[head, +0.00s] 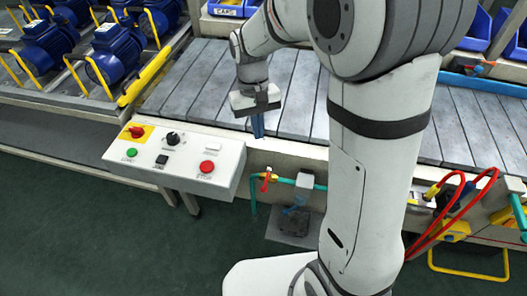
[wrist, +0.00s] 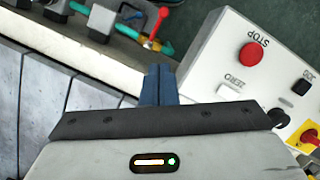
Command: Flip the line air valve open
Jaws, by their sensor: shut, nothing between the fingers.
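The line air valve (head: 267,177) sits on a teal pipe below the conveyor's front edge, just right of the control box. It has a small yellow body and a red lever, which looks turned across the pipe. In the wrist view its red lever (wrist: 157,24) shows near the top middle, beyond my fingertips. My gripper (head: 258,130) points down above the conveyor's front edge, up and slightly left of the valve in the head view. Its blue fingers (wrist: 160,72) are shut together, empty and apart from the lever.
The control box (head: 178,156), with a red stop button, a green button and a red knob on yellow, stands close left of the valve. A grey unit (head: 293,225) sits below the pipe. Red hoses (head: 462,205) loop at right. The slatted conveyor (head: 205,85) is bare near my gripper.

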